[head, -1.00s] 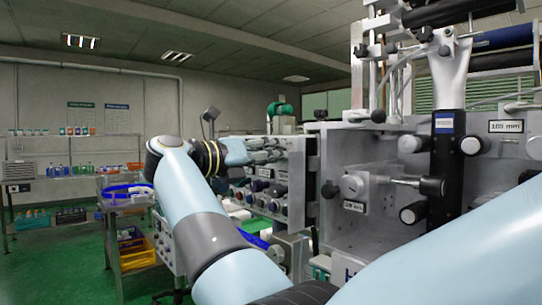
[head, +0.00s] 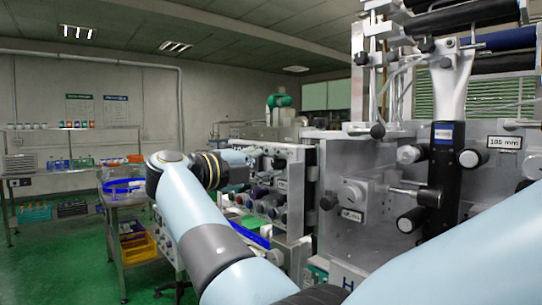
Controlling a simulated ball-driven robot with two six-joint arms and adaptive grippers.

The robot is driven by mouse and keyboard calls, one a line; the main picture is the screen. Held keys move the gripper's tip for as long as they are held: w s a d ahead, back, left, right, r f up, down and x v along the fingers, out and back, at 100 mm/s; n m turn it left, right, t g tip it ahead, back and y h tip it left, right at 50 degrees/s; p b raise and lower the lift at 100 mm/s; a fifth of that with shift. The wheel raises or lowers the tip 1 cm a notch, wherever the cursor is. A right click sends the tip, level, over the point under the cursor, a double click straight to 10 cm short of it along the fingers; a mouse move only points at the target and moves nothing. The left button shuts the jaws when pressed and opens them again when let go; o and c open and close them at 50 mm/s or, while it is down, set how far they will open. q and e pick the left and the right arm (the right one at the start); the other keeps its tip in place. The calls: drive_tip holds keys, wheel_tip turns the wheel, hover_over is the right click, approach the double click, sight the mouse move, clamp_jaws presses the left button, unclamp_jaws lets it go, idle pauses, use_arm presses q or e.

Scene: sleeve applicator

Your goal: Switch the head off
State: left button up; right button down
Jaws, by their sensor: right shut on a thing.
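My right arm crosses the view from the lower right, bends near the middle bottom and reaches up to a wrist at centre left. My right gripper (head: 260,158) lies just beyond that wrist, at the upper part of the grey control panel (head: 308,178). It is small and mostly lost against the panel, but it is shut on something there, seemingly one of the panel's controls. Which control it holds, and its position, I cannot make out. Several dark and coloured knobs (head: 268,203) sit lower on the panel. My left gripper is not in view.
The large grey machine (head: 385,165) with black rollers and knobs fills the right side. A trolley (head: 112,222) with a blue ring and yellow bins stands at the left. Shelves (head: 75,150) line the back wall. Green floor between them is open.

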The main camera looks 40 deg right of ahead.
drive_tip(key=n+p, duration=0.2)
drive_tip(key=n, duration=0.1)
drive_tip(key=shift+r, duration=0.2)
drive_tip(key=shift+f+n+p, duration=0.1)
drive_tip(key=shift+n+p, duration=0.65)
drive_tip(key=shift+n, duration=0.15)
drive_tip(key=shift+f, duration=0.1)
drive_tip(key=c, duration=1.1)
unclamp_jaws()
drive_tip(key=shift+w, duration=0.1)
